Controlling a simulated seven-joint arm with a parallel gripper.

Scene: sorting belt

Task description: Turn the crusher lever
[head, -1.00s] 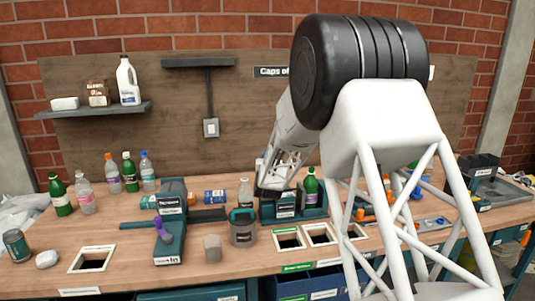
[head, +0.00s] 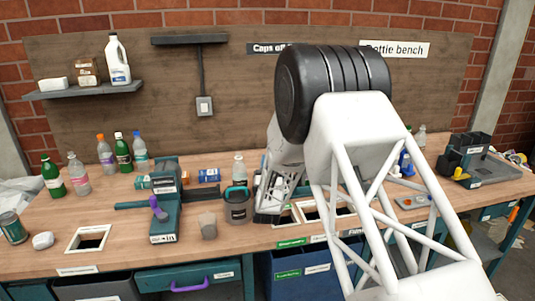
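The crusher, a teal bench device (head: 165,226) with a dark label on top, stands left of centre on the wooden bench in the head view. A short purple lever (head: 158,208) sticks up from its front part, with a rounded purple end. My gripper (head: 268,212) is to the right of the crusher, low over the bench near the grey canister, clearly apart from the lever. Its fingertips are too small and partly covered to tell whether they are open or shut.
A grey canister with a teal rim (head: 237,208) and a grey cup (head: 208,226) stand between the crusher and my gripper. Several bottles stand at the back left. A square hole (head: 88,239) opens in the bench at the left. A teal drawer (head: 188,278) sits below.

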